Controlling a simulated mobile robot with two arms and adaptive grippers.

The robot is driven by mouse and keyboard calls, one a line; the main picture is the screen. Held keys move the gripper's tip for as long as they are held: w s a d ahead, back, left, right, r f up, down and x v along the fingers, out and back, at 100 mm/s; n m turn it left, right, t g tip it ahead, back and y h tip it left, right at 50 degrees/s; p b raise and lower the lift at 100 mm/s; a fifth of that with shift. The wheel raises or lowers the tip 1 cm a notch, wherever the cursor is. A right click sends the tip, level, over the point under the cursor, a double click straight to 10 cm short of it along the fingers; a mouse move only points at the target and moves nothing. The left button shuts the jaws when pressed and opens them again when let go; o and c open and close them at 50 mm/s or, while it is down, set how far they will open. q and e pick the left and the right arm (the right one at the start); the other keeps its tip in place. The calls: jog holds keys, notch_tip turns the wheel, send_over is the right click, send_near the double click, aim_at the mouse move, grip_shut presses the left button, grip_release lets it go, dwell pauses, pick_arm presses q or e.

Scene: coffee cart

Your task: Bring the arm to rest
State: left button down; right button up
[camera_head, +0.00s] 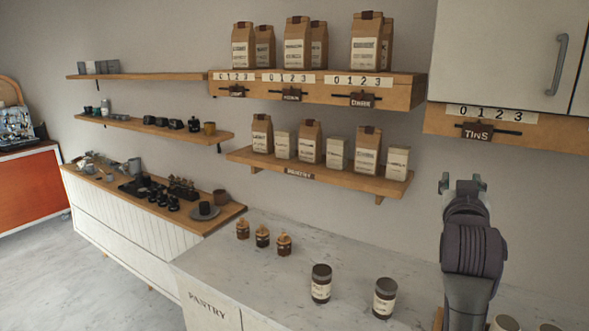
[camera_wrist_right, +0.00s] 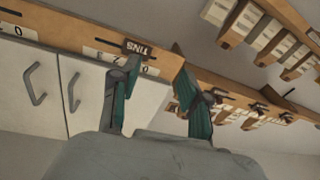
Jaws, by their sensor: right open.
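My right gripper (camera_head: 463,183) is raised at the right of the head view, in front of the wall, with its two fingertips apart and nothing between them. In the right wrist view the open fingers (camera_wrist_right: 160,95) show with empty space between them, and the shelf edge and cupboard lie beyond. The right arm (camera_head: 470,245) stands upright over the right part of the pantry counter (camera_head: 275,275). My left gripper does not show in either view.
Two dark jars (camera_head: 321,284) (camera_head: 384,298) and several small brown bottles (camera_head: 262,236) stand on the counter. The TINS rail (camera_head: 477,132) and white cupboard (camera_head: 500,50) are above the gripper. A shelf of bags (camera_head: 310,172) is to its left. The counter's middle is mostly clear.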

jog(key=s+a+f+n+g+y, duration=0.15)
jog(key=s+f, duration=0.25)
jog(key=f, duration=0.5)
jog(key=s+a+f+n+g+y, duration=0.1)
jog(key=s+a+f+g+y, duration=0.15)
jog(key=f, duration=0.75)
jog(key=s+a+f+n+g+y, duration=0.1)
jog(key=s+f+g, duration=0.1)
jog(key=s+f, duration=0.5)
jog(key=s+a+f+n+g+y, duration=0.1)
jog(key=s+a+f+g+y, duration=0.2)
jog(key=s+f, duration=0.75)
jog(key=s+a+f+n+g, duration=0.1)
jog(key=s+a+f+g, duration=0.5)
jog(key=s, duration=0.7)
notch_tip(320, 180, down, 34)
jog(key=s+d+b, duration=0.2)
jog(key=b, duration=0.4)
pick_arm(q)
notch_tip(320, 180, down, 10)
jog(key=b, duration=0.3)
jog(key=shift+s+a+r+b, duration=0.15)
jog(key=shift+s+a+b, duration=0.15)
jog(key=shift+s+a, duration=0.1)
pick_arm(e)
jog(key=s+d+f+g, duration=0.1)
jog(key=s+d+f, duration=0.2)
jog(key=s+f, duration=1.3)
notch_tip(320, 180, down, 3)
jog(key=shift+s+f, duration=0.2)
